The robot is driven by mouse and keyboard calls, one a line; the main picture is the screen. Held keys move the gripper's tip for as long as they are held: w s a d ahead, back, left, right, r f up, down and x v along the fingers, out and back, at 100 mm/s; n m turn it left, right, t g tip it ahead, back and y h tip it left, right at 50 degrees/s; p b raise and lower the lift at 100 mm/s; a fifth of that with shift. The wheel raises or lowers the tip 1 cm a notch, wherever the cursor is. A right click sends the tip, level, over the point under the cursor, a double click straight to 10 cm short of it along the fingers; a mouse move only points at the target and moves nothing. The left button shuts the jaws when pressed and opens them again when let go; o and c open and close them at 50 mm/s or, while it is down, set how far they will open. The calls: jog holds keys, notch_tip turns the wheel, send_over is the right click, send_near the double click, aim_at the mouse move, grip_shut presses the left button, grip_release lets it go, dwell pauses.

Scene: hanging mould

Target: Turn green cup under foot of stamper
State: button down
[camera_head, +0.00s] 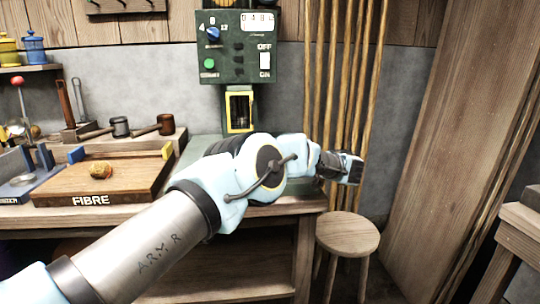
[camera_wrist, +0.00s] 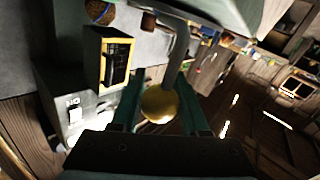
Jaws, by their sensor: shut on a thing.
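The green stamper machine (camera_head: 238,60) stands at the back, with a control box on top and a yellow-framed window (camera_head: 239,108) below. The window also shows in the wrist view (camera_wrist: 115,62). A grey bent rod (camera_wrist: 178,55) ends in a round brass knob (camera_wrist: 158,105) in the wrist view. My gripper (camera_wrist: 160,92) is shut on this knob, with a dark green finger on either side. In the head view my gripper (camera_head: 345,168) is right of the machine. My arm covers the machine's lower part. I cannot make out the green cup or the stamper's foot.
A round stool (camera_head: 347,234) stands below my gripper. Upright wooden poles (camera_head: 343,70) and a leaning plank (camera_head: 455,120) are at right.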

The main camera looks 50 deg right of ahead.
jog(key=shift+w+d, duration=0.1)
dwell(0.4)
jog(key=shift+c, duration=2.2)
grip_release()
jog(key=s+d+b, duration=0.1)
jog(key=s, duration=0.9)
jog(key=shift+s+d, duration=0.3)
jog(key=shift+s, duration=0.1)
